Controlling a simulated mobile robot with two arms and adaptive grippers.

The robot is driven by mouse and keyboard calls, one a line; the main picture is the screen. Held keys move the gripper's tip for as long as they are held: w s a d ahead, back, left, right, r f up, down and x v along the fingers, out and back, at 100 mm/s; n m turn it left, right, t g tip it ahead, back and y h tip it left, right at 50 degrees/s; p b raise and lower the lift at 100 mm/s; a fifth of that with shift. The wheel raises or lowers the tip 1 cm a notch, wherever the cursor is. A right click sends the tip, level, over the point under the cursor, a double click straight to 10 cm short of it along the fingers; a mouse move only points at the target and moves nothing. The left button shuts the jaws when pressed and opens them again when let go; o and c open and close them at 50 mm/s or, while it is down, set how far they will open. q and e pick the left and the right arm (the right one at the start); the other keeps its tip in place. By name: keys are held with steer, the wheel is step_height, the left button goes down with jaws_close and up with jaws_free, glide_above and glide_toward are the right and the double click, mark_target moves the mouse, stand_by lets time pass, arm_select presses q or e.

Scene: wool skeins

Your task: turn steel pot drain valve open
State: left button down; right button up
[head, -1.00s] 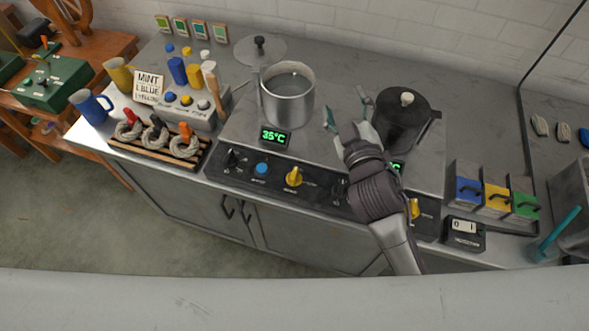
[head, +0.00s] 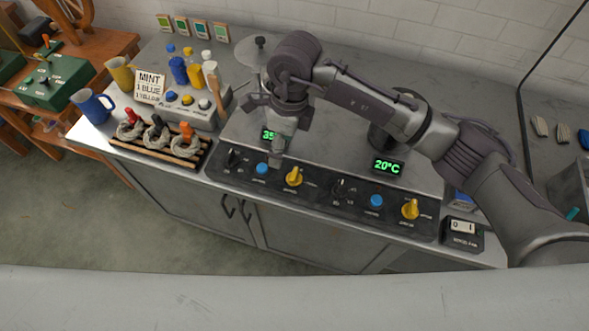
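A yellow knob (head: 294,176) sits on the dark front panel below the left display. I take it for the steel pot's drain valve, but its label is too small to read. The steel pot is hidden behind my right arm. My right gripper (head: 277,158) points down in front of the pot's place, just left of the yellow knob and above a blue button (head: 262,169). It seems apart from the knob. Its fingers are seen end-on and partly covered, so their opening is unclear. My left gripper is out of view.
A second yellow knob (head: 410,209) and blue button (head: 376,201) sit further right, below the 20°C display (head: 388,166). A dark pot (head: 381,139) is mostly behind my arm. A wooden rack (head: 160,150) with skeins stands left. A wooden stick (head: 216,95) stands near my gripper.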

mark_target(294, 173)
steer(key=shift+t+h, duration=0.3)
steer(key=shift+h, duration=0.5)
steer(key=f+p, duration=0.1)
steer(key=f, duration=0.3)
steer(key=w+d+f+p, duration=0.1)
steer(key=f, duration=0.3)
steer(key=d+f+p, duration=0.1)
steer(key=f, duration=0.3)
steer(key=shift+w+d+f+p, duration=0.1)
steer(key=shift+w+d+p, duration=0.05)
steer(key=shift+d+p, duration=0.15)
steer(key=shift+f, duration=0.55)
steer(key=c, duration=1.1)
steer(key=shift+w, duration=0.1)
steer(key=shift+c, duration=0.2)
